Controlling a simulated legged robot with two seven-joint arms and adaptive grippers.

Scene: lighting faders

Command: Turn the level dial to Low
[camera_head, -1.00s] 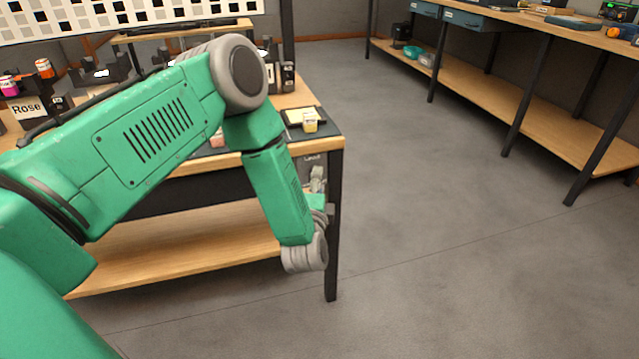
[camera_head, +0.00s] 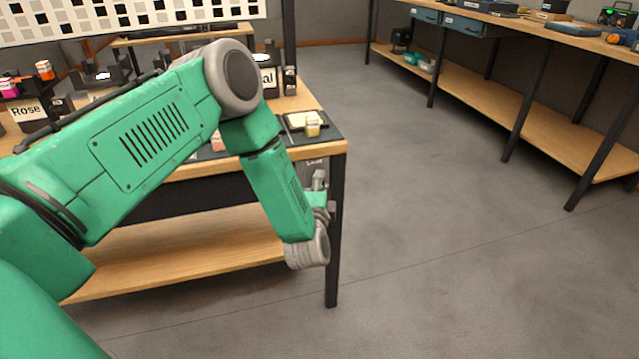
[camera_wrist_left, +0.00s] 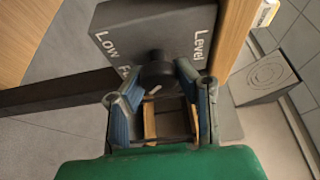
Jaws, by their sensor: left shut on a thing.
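The level dial (camera_wrist_left: 155,70) is a black round knob on a grey box (camera_wrist_left: 150,22) marked "Level" and "Low" in white, in the left wrist view. My left gripper (camera_wrist_left: 156,80) is shut on the dial, with a blue-grey finger on each side. In the head view the left gripper (camera_head: 319,182) is at the bench's right front corner, and the box is mostly hidden. My right gripper is not in view.
The wooden bench (camera_head: 330,147) has a dark leg (camera_head: 335,230) close beside my left wrist. A yellow item (camera_head: 312,124) and several labelled holders stand on the bench. A long workbench (camera_head: 520,110) runs along the right. The floor between is clear.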

